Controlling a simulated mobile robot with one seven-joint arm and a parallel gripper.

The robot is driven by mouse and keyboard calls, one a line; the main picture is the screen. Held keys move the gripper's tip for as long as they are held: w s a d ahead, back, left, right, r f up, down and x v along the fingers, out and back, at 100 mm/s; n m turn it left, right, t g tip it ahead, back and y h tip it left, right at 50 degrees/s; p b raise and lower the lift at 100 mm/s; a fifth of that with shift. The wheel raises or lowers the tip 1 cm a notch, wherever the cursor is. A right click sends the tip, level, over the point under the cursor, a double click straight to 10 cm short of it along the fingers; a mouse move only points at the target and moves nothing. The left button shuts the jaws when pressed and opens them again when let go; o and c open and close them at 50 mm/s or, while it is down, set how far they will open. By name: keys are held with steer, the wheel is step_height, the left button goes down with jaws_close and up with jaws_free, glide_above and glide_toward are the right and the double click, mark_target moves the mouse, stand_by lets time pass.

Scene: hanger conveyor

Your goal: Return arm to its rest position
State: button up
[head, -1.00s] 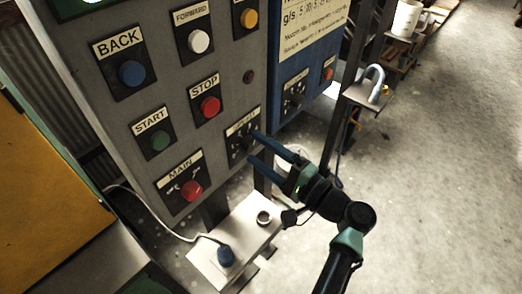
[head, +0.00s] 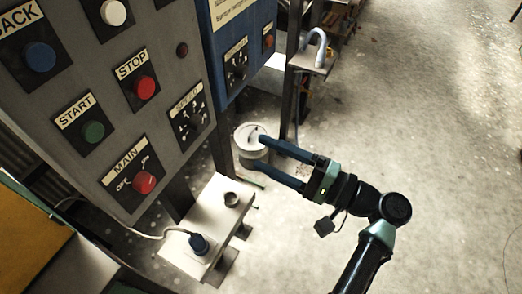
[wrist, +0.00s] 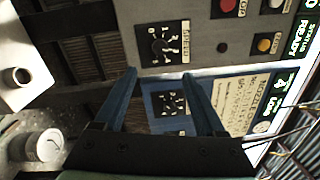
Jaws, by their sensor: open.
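My gripper (head: 262,160) is open and empty, its two blue fingers pointing left in the head view. It is apart from the grey control panel (head: 75,80), to the right of the panel's lower right dial (head: 192,122). In the wrist view my gripper (wrist: 165,85) has its fingers spread, with the speed dial (wrist: 163,43) ahead of them and a second dial (wrist: 173,102) of the blue panel between them. My arm reaches in from the bottom right of the head view.
A pale round can (head: 250,150) is behind my fingers. The blue panel (head: 230,50) and a dark post stand behind. The concrete floor (head: 440,120) at right is clear.

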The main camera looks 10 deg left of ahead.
stand_by(0.4)
steer(key=w+r+n+t+h+p, duration=0.25)
steer(key=w+r+t+h, duration=0.35)
steer(key=w+r, duration=0.4)
step_height(320, 180, up, 14)
steer(key=d+f+n+t+h, duration=0.1)
steer(key=n+t+h, duration=0.1)
steer(key=t+h, duration=0.25)
steer(key=s+r+t+h, duration=0.2)
steer(key=s+r+t, duration=0.1)
steer(key=s+r, duration=0.3)
steer(key=s+d+r+n+t+h, duration=0.1)
steer(key=s+r+t, duration=0.3)
steer(key=r, duration=0.7)
steer(key=s+d+r+t+h, duration=0.1)
steer(key=s+r+t+h, duration=0.2)
steer(key=s+r, duration=0.4)
step_height(320, 180, up, 2)
steer(key=shift+s+r+n+h+p, duration=0.25)
steer(key=shift+s+n+h+p, duration=0.1)
steer(key=shift+s+h, duration=0.1)
steer(key=shift+w+t, duration=0.1)
steer(key=shift+t, duration=0.15)
